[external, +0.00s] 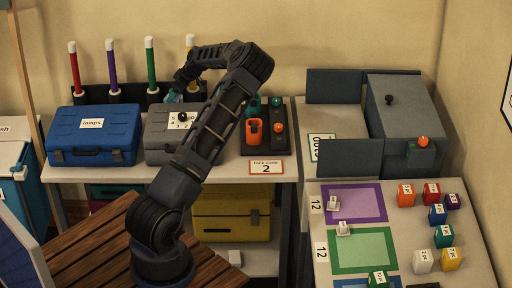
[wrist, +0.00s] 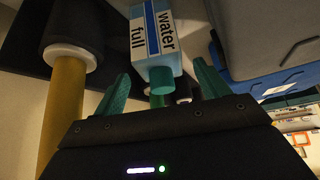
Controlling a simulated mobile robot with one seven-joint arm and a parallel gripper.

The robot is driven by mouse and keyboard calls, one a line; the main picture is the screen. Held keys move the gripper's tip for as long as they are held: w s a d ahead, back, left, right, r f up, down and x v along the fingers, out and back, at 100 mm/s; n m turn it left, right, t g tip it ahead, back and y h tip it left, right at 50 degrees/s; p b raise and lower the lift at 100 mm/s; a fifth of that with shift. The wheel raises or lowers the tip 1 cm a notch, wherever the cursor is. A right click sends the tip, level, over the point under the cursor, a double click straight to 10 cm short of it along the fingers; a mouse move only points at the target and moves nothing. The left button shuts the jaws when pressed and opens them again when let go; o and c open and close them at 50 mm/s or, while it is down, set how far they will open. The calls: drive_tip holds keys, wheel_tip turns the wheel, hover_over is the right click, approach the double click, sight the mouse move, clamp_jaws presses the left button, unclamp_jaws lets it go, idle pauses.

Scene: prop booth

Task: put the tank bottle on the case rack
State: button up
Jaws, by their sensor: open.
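A white bottle with a blue stripe, a teal cap and the words "water full" (wrist: 158,45) shows in the wrist view; I take it as the tank bottle. In the external view I cannot make it out behind the arm. My gripper (wrist: 161,85) is open, its teal fingers on either side of the cap, with gaps visible. In the external view my gripper (external: 173,97) is low behind the grey case (external: 160,150). No label names the case rack; the bench with cases above and a lower shelf (external: 272,258) may be it.
A blue "lamps" case (external: 93,135) stands left of the grey one. Upright coloured tubes (external: 151,65) stand along the back. A dark tray (external: 283,145) holds an orange item (external: 254,131). A yellow case (external: 230,215) sits on the lower shelf.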

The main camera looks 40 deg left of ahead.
drive_tip(key=v, duration=0.7)
drive_tip(key=shift+r, duration=0.1)
drive_tip(key=s+d+r+m+t+h, duration=0.2)
drive_tip(key=s+d+r+m, duration=0.35)
drive_tip(key=d, duration=0.75)
drive_tip(key=s+d+r+m+t+h, duration=0.1)
drive_tip(key=s+d+r+m+h, duration=0.15)
drive_tip(key=d+r, duration=0.75)
drive_tip(key=s+d+r+m+t+h, duration=0.2)
drive_tip(key=s+d+r+m, duration=0.25)
drive_tip(key=d, duration=1.05)
drive_tip(key=s+d+r+m+t, duration=0.1)
drive_tip(key=s+d+r+m, duration=0.1)
drive_tip(key=s+d+m, duration=0.3)
drive_tip(key=s+d+r+m+t, duration=0.1)
drive_tip(key=s+d+m, duration=0.4)
drive_tip(key=s+d, duration=0.9)
drive_tip(key=s+r, duration=0.1)
drive_tip(key=s, duration=0.4)
drive_tip(key=shift+s, duration=0.15)
